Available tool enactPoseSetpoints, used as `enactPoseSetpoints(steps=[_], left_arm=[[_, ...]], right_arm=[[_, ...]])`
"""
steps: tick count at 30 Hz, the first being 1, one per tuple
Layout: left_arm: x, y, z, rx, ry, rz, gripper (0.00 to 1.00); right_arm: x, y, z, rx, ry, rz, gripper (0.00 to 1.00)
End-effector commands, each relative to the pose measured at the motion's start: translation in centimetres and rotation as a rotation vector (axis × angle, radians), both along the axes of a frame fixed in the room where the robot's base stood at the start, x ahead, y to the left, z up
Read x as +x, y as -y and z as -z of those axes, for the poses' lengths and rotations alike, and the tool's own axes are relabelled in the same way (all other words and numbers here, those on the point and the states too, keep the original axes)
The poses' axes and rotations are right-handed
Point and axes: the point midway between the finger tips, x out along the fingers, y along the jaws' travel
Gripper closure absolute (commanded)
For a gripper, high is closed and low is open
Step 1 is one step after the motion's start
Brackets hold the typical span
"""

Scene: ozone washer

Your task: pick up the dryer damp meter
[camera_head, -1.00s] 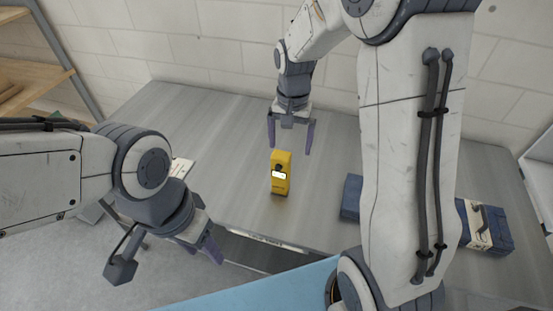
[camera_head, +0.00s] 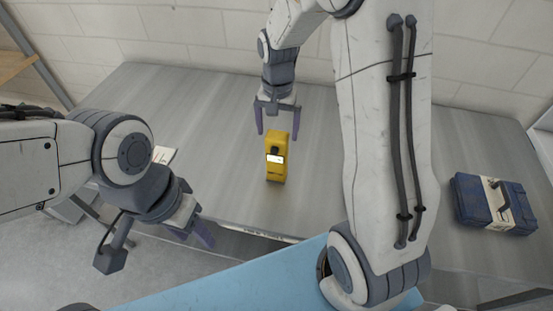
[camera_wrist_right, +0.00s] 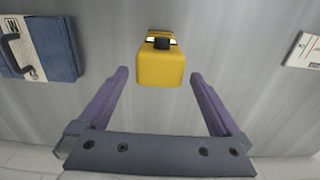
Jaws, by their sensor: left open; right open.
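The dryer damp meter (camera_head: 276,158) is a yellow upright block with a black knob and a small white display, standing on the grey metal table. My right gripper (camera_head: 277,122) is open and empty, just behind and above the meter, its fingers pointing down. In the right wrist view the meter (camera_wrist_right: 160,68) lies ahead of the gap between the open fingers (camera_wrist_right: 160,92), roughly centred, with nothing between the fingertips. My left gripper (camera_head: 205,232) is open and empty at the table's front left edge, away from the meter.
A blue case (camera_head: 495,204) with a pale label and handle lies on the table at the right; it also shows in the wrist view (camera_wrist_right: 40,48). A white card (camera_head: 163,155) lies at the left. The table (camera_head: 215,120) around the meter is clear. A block wall stands behind.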

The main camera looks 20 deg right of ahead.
Motion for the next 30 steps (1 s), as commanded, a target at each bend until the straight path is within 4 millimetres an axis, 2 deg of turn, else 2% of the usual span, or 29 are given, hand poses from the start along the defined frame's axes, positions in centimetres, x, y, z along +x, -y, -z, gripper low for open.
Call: enactPoseSetpoints(steps=[4, 11, 16, 21, 30], left_arm=[[0.0, 0.0, -0.8, 0.0, 0.0, 0.001, 0.5], [0.0, 0.0, -1.4, 0.0, 0.0, 0.002, 0.5], [0.0, 0.0, -2.9, 0.0, 0.0, 0.004, 0.5], [0.0, 0.0, -3.2, 0.0, 0.0, 0.005, 0.5], [0.0, 0.0, -3.2, 0.0, 0.001, 0.006, 0.5]], right_arm=[[-0.2, 0.0, 2.2, 0.0, -0.006, 0.0, 0.0], [-0.2, -0.1, 3.9, 0.0, -0.004, 0.0, 0.0], [-0.7, -0.3, 6.1, 0.001, -0.008, 0.0, 0.0], [-0.6, -0.3, 8.2, 0.0, -0.004, 0.0, 0.0], [-0.5, -0.3, 8.7, 0.0, 0.0, 0.0, 0.0]])
